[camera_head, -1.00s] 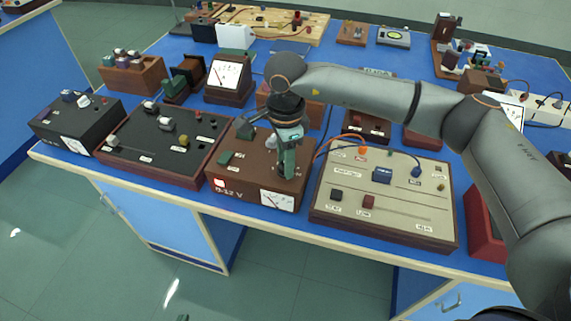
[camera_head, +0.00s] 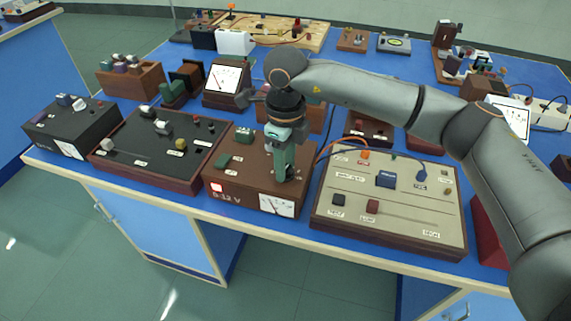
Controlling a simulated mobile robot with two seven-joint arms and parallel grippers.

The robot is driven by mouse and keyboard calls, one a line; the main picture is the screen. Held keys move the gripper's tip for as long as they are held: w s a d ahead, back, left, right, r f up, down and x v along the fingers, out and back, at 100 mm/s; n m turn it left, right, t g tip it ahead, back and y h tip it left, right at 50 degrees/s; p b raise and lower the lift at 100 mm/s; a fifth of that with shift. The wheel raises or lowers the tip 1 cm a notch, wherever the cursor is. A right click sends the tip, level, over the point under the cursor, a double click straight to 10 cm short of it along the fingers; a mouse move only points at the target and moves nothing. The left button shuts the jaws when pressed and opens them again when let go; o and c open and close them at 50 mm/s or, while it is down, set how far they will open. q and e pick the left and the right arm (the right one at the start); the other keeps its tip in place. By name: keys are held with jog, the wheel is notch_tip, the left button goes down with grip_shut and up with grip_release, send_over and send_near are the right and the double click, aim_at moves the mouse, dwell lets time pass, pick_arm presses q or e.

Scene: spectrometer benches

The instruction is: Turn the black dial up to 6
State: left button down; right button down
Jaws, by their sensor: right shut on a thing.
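The brown power box (camera_head: 236,176) stands at the bench's front edge, with a "0-12 V" label and a white meter (camera_head: 277,204) on its front. My right gripper (camera_head: 284,176) points down onto the right part of the box's top, its greenish fingers close together. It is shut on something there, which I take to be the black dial. The fingers hide the dial, so I cannot read its setting. My left gripper is not in view.
A dark panel (camera_head: 129,170) with knobs stands to the left, and a black metered box (camera_head: 50,143) further left. A beige panel (camera_head: 345,222) with wires stands close to the right. A white meter (camera_head: 226,78) stands behind. My right arm spans the right side.

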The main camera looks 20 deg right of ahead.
jog(key=shift+m, duration=0.6)
jog(key=c, duration=0.5)
grip_release()
jog(key=shift+r, duration=0.1)
notch_tip(320, 180, up, 12)
jog(key=shift+r, duration=0.2)
dwell(0.3)
